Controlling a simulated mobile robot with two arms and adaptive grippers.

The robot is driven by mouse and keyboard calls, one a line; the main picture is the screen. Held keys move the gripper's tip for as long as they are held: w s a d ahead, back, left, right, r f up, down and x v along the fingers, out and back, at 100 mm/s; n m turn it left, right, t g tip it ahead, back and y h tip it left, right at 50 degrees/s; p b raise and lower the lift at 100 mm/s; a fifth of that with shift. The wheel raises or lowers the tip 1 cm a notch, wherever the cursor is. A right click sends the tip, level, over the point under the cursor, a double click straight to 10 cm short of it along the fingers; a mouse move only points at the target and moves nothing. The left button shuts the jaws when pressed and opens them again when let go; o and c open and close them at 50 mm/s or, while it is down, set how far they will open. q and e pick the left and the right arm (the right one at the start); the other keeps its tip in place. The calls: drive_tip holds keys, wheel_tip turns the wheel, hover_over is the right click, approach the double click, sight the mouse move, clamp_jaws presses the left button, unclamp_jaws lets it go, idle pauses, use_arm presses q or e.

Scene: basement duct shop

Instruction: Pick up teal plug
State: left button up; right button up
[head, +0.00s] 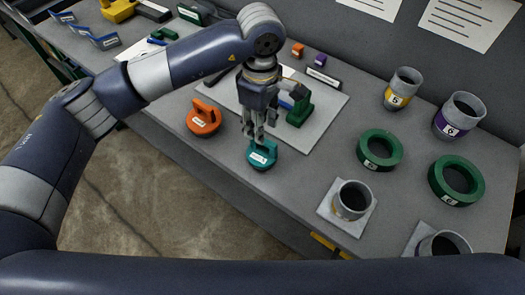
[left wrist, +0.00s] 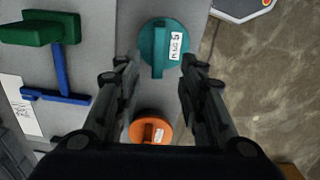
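The teal plug (head: 262,157) is a round disc with a raised handle and a white label. It rests near the front edge of the workbench. My left gripper (head: 256,136) points down just above and behind it, fingers apart and empty. In the left wrist view the teal plug (left wrist: 164,46) lies beyond the two open fingertips (left wrist: 158,68), its handle roughly lined up with the gap. I cannot tell if the fingers touch it. My right gripper is not in view; one of my arm links crosses the bottom of the head view.
An orange plug (head: 204,118) sits left of the teal one. A green and blue tool (head: 299,108) stands on a light board (head: 322,124) behind. Green rings (head: 380,150), labelled pipe collars (head: 402,88) and a pipe stub on a plate (head: 351,200) occupy the right side.

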use_arm(q)
drive_tip(key=shift+f, duration=0.8)
drive_tip(key=p, duration=0.3)
hover_over(262, 152)
drive_tip(key=f, duration=0.4)
drive_tip(key=shift+w+d+f, duration=0.15)
drive_tip(key=shift+d+f, duration=0.05)
drive_tip(key=shift+f, duration=0.45)
drive_tip(key=shift+c, duration=0.6)
clamp_jaws()
